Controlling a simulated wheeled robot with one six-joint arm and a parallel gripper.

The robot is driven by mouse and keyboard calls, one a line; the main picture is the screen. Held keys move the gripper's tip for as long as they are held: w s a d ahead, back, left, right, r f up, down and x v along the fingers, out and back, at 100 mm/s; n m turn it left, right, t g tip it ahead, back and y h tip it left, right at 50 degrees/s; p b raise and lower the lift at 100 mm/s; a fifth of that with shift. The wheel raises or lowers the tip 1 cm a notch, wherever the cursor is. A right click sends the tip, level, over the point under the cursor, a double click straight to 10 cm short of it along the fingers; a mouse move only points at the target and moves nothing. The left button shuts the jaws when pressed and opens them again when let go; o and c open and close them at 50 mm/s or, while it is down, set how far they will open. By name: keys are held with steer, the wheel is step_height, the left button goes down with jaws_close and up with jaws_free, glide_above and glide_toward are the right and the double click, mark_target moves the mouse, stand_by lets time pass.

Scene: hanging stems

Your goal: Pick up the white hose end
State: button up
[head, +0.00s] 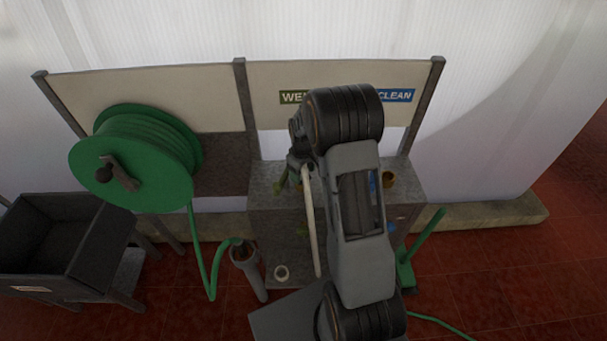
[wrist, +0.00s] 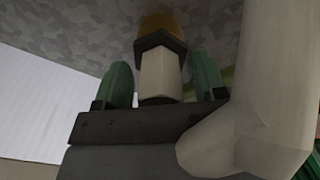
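My gripper (wrist: 162,78) has two green fingers, which stand apart in the wrist view. A white piece (wrist: 160,75) with a dark collar and an orange-brown top shows between them, with a narrow gap on each side. I cannot tell whether it is between the fingers or just beyond them. A thick white hose (wrist: 270,85) bends close to the camera at the right. In the head view a white hose (head: 310,220) hangs down the front of the bench, just right of my gripper (head: 283,181). My arm hides part of the bench.
A green hose reel (head: 130,165) is at the left, above a dark sink (head: 70,240). Its hose drops to a grey tube (head: 248,270). A green broom (head: 408,265) stands right of the bench (head: 265,205). A small brown pot (head: 388,179) is on the bench.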

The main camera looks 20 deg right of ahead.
steer(key=c, duration=0.9)
steer(key=shift+r, duration=0.15)
